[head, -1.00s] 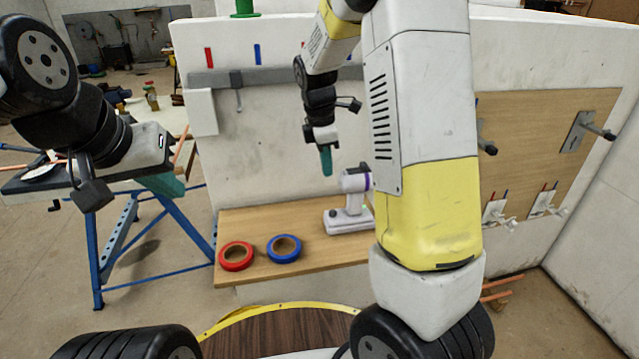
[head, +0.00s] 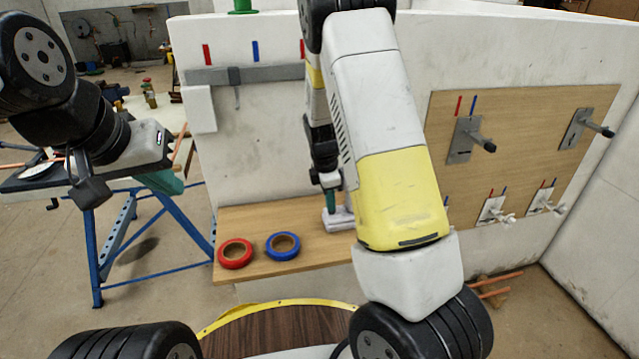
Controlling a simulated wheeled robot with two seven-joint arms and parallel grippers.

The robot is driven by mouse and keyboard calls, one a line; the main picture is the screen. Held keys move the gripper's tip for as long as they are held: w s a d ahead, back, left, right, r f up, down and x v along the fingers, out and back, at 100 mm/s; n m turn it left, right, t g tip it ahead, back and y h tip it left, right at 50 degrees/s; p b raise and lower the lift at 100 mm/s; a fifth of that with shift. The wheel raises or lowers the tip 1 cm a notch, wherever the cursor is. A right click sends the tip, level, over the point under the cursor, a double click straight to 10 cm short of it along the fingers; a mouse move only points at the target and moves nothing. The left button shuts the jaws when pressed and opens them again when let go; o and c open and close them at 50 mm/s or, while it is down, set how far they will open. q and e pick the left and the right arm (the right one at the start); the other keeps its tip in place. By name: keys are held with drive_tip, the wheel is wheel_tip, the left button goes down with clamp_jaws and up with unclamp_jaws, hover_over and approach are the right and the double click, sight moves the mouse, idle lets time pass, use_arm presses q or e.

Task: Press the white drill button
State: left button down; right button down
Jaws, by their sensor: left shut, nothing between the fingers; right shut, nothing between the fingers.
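The white drill stands on the wooden shelf, mostly hidden behind my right arm. Only part of its pale base (head: 338,220) shows in the head view, and its button cannot be seen. My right gripper (head: 331,203) is shut and empty, its teal fingers pointing down just above the drill's base in the picture. I cannot tell whether it touches the drill. My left gripper (head: 166,183) is shut and empty at the left, away from the shelf and in front of the blue trestle.
A red tape roll (head: 235,253) and a blue tape roll (head: 283,246) lie on the wooden shelf (head: 235,220) left of the drill. A blue trestle (head: 128,235) stands at the left.

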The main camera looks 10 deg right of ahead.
drive_tip(key=shift+s+f, duration=0.2)
drive_tip(key=shift+f, duration=0.9)
wheel_tip(320, 180, up, 14)
drive_tip(key=a, duration=0.1)
drive_tip(key=shift+s+a+r, duration=0.15)
drive_tip(key=shift+a+r, duration=0.1)
drive_tip(key=shift+a, duration=0.1)
